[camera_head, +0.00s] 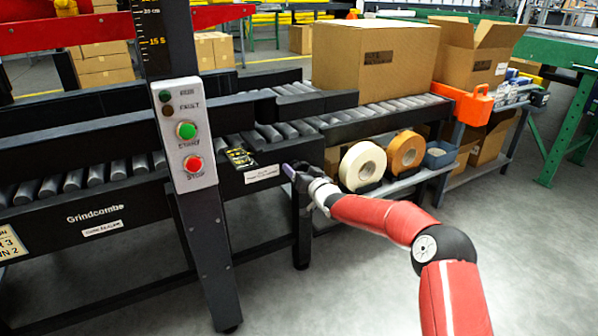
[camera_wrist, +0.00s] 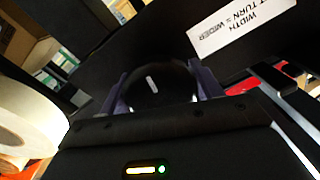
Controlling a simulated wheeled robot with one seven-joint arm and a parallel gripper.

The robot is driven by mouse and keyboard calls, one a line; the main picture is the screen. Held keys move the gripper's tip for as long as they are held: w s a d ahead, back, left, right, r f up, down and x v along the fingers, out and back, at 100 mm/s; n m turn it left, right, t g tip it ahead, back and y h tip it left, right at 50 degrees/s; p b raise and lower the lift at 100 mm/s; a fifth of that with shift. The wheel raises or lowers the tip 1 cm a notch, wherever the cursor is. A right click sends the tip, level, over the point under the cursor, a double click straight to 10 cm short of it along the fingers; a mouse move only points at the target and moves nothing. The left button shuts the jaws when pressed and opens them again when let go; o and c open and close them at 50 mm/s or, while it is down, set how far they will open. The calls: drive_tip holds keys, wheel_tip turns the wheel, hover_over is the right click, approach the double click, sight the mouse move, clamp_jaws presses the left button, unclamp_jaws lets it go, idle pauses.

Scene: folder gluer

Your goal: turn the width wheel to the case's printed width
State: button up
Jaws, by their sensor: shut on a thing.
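The width wheel (camera_wrist: 160,85) is a round black knob with a short white mark, in the wrist view. My gripper (camera_wrist: 163,92) is shut on it, one purple-grey finger on each side. In the head view my gripper (camera_head: 292,172) reaches the front of the conveyor frame, and the wheel is hidden there. A white label (camera_wrist: 240,25) beside the wheel reads upside down "WIDTH" and "TURN = WIDER", partly cut off. The case (camera_head: 373,60) is a closed brown box on the rollers. Its dark printed patch is too small to read. A yellow-marked scale (camera_head: 240,158) lies left of the wheel.
A control post (camera_head: 183,135) with green START and red STOP buttons stands at the left. Two tape rolls (camera_head: 362,165) sit on a low shelf right of my gripper. The front floor is clear.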

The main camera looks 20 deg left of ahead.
drive_tip(key=shift+f+m, duration=0.25)
drive_tip(key=shift+m, duration=0.35)
drive_tip(key=shift+s, duration=0.1)
drive_tip(key=o, duration=0.7)
drive_tip(key=shift+o, duration=1.4)
drive_tip(key=shift+r, duration=0.15)
drive_tip(key=shift+d, duration=0.1)
drive_tip(key=v, duration=0.7)
drive_tip(key=shift+s+d, duration=0.25)
